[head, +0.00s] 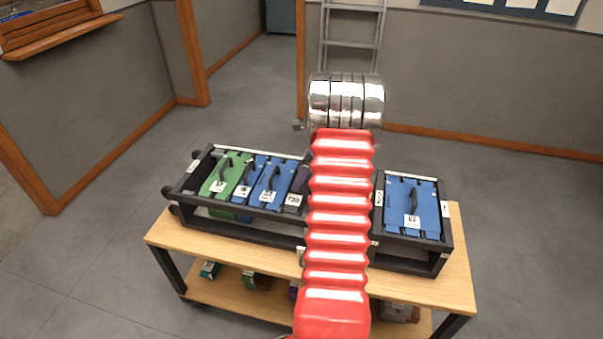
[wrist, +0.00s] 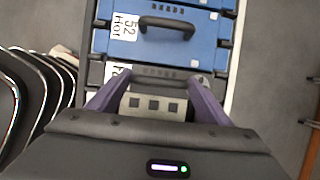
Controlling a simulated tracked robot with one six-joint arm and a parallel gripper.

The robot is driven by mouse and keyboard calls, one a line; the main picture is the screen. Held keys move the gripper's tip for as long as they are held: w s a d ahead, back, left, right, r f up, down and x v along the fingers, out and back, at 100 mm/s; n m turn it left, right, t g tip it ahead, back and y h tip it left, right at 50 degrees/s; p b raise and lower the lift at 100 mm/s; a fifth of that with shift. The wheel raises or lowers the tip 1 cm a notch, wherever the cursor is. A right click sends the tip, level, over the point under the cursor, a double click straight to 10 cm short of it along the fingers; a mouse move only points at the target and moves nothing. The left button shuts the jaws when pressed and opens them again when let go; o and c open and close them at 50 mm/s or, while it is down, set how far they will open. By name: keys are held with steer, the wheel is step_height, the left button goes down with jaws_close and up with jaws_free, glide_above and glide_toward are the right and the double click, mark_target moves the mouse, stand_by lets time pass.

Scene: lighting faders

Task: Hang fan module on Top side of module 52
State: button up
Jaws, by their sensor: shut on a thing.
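Module 52 (wrist: 165,45) is a blue block with a black handle and a white label, seated in the rack; it also shows in the head view (head: 270,185), left of my arm. The fan module (wrist: 150,73) is a dark grey block with a partly hidden white label. It lies directly beside module 52 along its long edge, and in the head view it is the dark strip (head: 299,178) at module 52's right. My gripper (wrist: 159,82) is shut on the fan module, its purple fingers on either side. My red arm hides the gripper in the head view.
The black rack (head: 445,243) stands on a wooden trolley (head: 459,275). A green module (head: 219,180) and a narrow blue one (head: 245,182) sit at the left, and a wide blue module (head: 411,205) sits at the right. The rack's middle is hidden behind my arm.

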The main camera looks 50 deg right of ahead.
steer(key=shift+f, duration=0.15)
steer(key=o, duration=2.2)
steer(key=shift+f, duration=0.15)
steer(key=v, duration=1.4)
steer(key=shift+w, duration=0.1)
